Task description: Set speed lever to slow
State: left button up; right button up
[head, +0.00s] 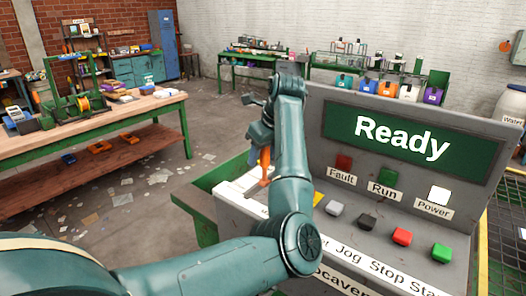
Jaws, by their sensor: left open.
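The sorting belt's grey control console (316,118) fills the right side of the head view. My left arm crosses in front of it. My left gripper (263,140) is open and hangs over the console's left end, partly hidden by its own wrist. Just below it an orange upright piece (265,168) stands at a white plate (236,193); it looks like the speed lever. Whether the gripper touches it I cannot tell. The lever's setting cannot be read, as my forearm hides part of the panel. My right gripper is not in view.
The console screen (402,140) reads "Ready". Grey, dark, red and green (441,252) buttons line the panel right of my arm, below the Fault, Run and Power lamps. Several coloured bins (388,89) stand behind.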

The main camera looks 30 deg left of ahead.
pick_arm(q)
jog(key=shift+c, duration=0.2)
grip_shut()
dwell(0.3)
